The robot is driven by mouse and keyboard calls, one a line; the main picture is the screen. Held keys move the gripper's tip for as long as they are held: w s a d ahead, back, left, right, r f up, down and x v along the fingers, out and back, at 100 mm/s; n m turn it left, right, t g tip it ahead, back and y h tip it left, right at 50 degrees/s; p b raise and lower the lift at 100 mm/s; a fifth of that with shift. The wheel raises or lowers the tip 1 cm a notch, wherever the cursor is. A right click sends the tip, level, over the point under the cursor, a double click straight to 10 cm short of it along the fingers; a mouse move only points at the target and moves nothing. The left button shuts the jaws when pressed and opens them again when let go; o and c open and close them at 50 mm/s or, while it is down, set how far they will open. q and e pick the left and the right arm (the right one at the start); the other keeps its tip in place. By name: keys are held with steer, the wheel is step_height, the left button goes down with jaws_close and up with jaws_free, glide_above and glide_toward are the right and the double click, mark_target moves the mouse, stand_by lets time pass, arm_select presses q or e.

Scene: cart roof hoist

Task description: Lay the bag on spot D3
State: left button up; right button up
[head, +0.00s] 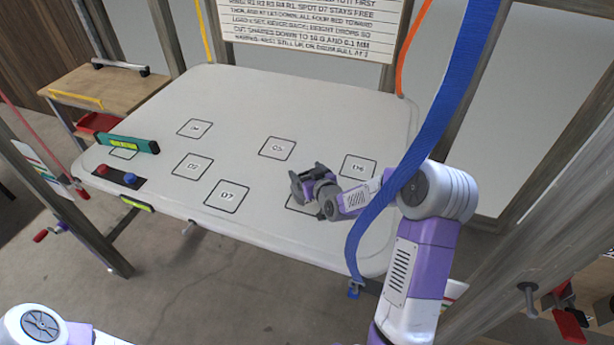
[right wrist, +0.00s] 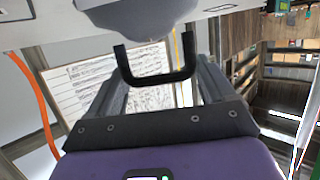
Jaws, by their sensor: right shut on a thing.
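My right gripper (head: 314,182) is over the front right part of the pale board (head: 250,105), shut on the bag's dark handle. In the right wrist view the black U-shaped handle (right wrist: 155,78) sits between the fingers, and the grey rounded bag (right wrist: 138,14) shows beyond it at the top edge. In the head view the gripper mostly hides the bag; whether it touches the board cannot be told. A marked square (head: 296,203) lies partly hidden by the gripper; its label is not readable, and no D3 label is readable elsewhere. My left gripper is out of view.
A blue strap (head: 440,110) hangs in front of my right arm. A green level (head: 128,144) lies at the board's left, near a panel with red and blue knobs (head: 118,178). Wooden posts (head: 70,200) stand around the board.

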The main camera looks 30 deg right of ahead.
steer(key=shift+w+f, duration=0.1)
steer(key=shift+f, duration=0.65)
steer(key=o, duration=1.4)
steer(key=shift+f, duration=0.15)
steer(key=shift+o, duration=1.4)
